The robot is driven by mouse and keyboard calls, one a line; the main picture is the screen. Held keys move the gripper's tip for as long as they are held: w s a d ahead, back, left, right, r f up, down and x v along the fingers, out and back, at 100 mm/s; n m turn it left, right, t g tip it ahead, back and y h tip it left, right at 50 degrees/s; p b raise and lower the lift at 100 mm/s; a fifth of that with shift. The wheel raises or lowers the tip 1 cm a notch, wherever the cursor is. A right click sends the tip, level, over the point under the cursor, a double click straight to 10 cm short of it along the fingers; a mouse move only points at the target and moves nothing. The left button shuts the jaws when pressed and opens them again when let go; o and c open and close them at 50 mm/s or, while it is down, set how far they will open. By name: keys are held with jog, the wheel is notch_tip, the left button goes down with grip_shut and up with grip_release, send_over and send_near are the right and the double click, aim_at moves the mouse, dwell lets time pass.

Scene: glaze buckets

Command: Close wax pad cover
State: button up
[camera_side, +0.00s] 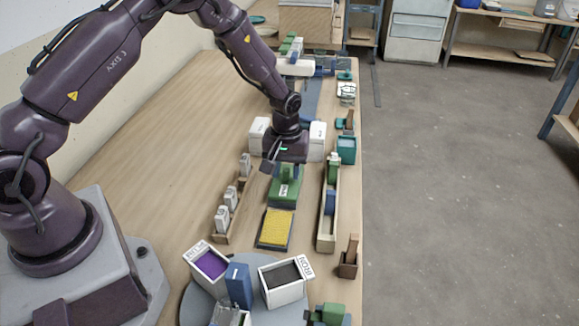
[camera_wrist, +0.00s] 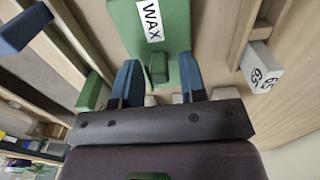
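The wax pad (camera_side: 277,228) is a yellow pad in a dark blue tray, uncovered on the wooden table. Its green cover (camera_side: 284,190) lies just beyond the tray, with a white WAX label (camera_wrist: 151,19) on it. A small green knob (camera_wrist: 158,68) stands on the cover. My gripper (camera_wrist: 159,72) is above the cover, its two blue fingers apart with the knob between them in the wrist view. There are visible gaps on both sides of the knob. In the side view my gripper (camera_side: 285,166) partly hides the cover's far end, and I cannot tell whether the cover is hinged.
A rack of white numbered tiles (camera_side: 222,218) stands to the left. A long wooden trough (camera_side: 327,225) with green and blue pieces lies to the right. A turntable with purple (camera_side: 211,264) and iron (camera_side: 283,280) buckets is in front. The table's left side is clear.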

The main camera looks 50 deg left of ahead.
aim_at(286, 169)
jog(key=shift+r, duration=3.5)
jog(key=s+d+r+m+t, duration=0.2)
jog(key=s+r+m, duration=0.2)
jog(key=s+r, duration=0.7)
jog(key=s+d+r+m+t, duration=0.2)
jog(key=s+r+m, duration=0.3)
jog(key=s+r, duration=0.7)
jog(key=shift+s+r+t, duration=0.3)
jog(key=shift+s+t, duration=0.3)
jog(key=shift+t, duration=0.2)
jog(key=shift+d, duration=0.1)
